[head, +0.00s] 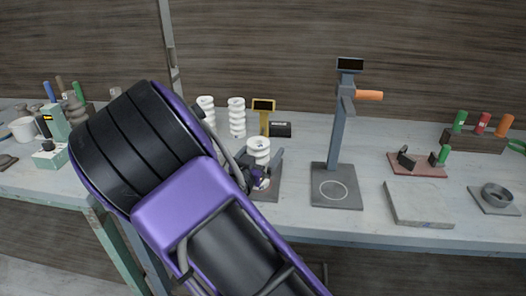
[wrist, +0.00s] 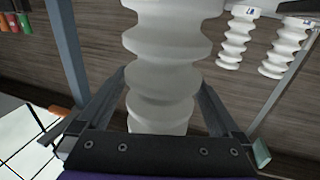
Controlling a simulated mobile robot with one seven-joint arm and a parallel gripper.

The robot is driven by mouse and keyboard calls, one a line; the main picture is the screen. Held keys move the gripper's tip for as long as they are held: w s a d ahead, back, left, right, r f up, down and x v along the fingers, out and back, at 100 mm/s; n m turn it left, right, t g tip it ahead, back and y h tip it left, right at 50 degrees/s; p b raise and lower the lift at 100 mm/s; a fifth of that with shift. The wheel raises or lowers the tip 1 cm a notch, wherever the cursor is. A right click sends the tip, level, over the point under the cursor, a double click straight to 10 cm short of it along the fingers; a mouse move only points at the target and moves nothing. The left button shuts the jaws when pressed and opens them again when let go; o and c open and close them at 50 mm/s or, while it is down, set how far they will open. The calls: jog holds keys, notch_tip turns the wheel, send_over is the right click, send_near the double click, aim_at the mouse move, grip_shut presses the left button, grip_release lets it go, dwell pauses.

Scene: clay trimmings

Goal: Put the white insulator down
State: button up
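A white ribbed insulator (head: 258,150) stands roughly upright at my gripper (head: 261,163), over a dark plate (head: 270,192) on the bench. In the wrist view the insulator (wrist: 165,60) rises between the two fingers of my gripper (wrist: 164,80), which appear closed against its sides. Its top is cut off in the wrist view. Its lower end is hidden by my gripper in the head view, so I cannot tell whether it touches the plate.
Two other white insulators (head: 237,117) stand behind, beside a yellow device (head: 263,108). A grey upright stand (head: 337,150) with an orange handle is right of my gripper. A flat grey slab (head: 418,204) lies farther right. My arm hides the bench's left middle.

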jog(key=shift+r, duration=0.1)
jog(key=shift+s+a+r, duration=0.1)
jog(key=p+v, duration=0.1)
jog(key=v, duration=1.1)
